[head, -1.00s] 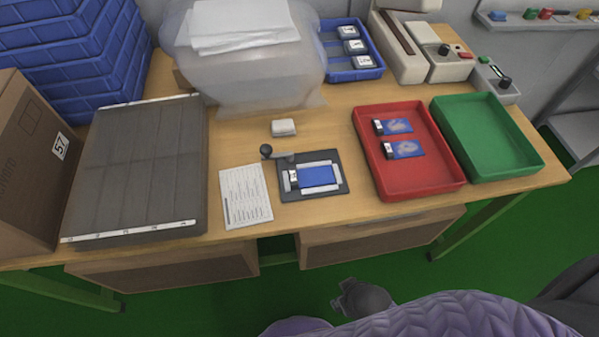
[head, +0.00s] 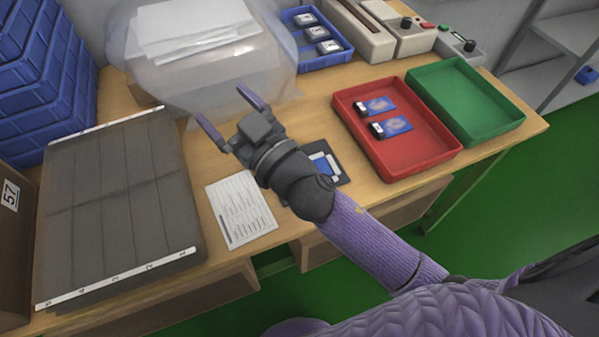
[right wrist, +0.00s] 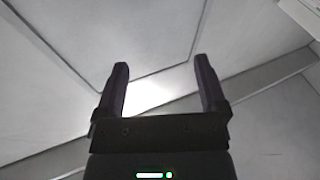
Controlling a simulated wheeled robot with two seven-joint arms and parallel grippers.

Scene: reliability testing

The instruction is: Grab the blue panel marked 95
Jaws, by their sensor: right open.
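A blue panel (head: 321,166) sits in a dark fixture (head: 344,178) with pale guides on the table, mostly hidden behind my right arm. Two more blue panels, an upper one (head: 377,106) and a lower one (head: 391,127), lie in the red tray (head: 420,162). The number on any panel is too small to read. My right gripper (head: 224,106) is open and empty, raised above the table left of the fixture. In the right wrist view its spread fingers (right wrist: 161,64) show only pale wall or ceiling surfaces between them. My left gripper is not in view.
A green tray (head: 468,102) stands right of the red one. A printed sheet (head: 240,211) and a dark grey slotted rack (head: 120,195) lie to the left. A plastic-wrapped bundle (head: 205,75) and a blue bin (head: 320,48) of small devices stand behind.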

